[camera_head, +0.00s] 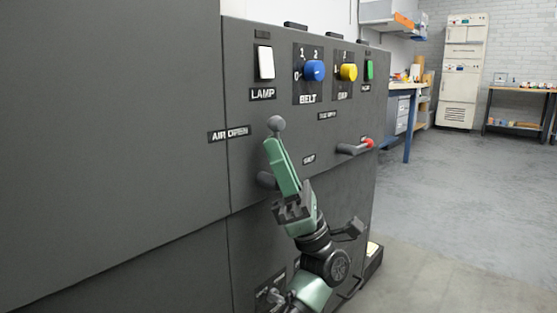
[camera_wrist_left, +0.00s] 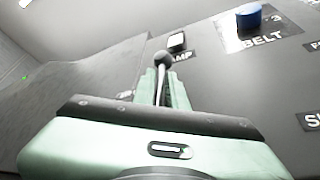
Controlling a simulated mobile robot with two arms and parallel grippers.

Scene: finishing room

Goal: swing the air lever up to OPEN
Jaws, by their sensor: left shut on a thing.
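The air lever has a grey ball knob (camera_head: 276,124) and a dark pivot hub (camera_head: 266,180) on the panel's front. Its knob stands above the hub, to the right of the AIR OPEN label (camera_head: 230,134). The SHUT label (camera_head: 308,160) is to the right of the lever. My left gripper (camera_head: 275,150), with green fingers, is shut on the lever just below the knob. In the left wrist view the knob (camera_wrist_left: 165,59) pokes out beyond the fingertips. The fingers hide most of the lever's shaft. My right gripper is not in view.
Above the lever are a white lamp switch (camera_head: 265,62), a blue BELT knob (camera_head: 314,70), a yellow knob (camera_head: 348,72) and a green switch (camera_head: 369,70). A red-tipped handle (camera_head: 368,144) juts out at the right. Open floor (camera_head: 460,190) lies right of the cabinet.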

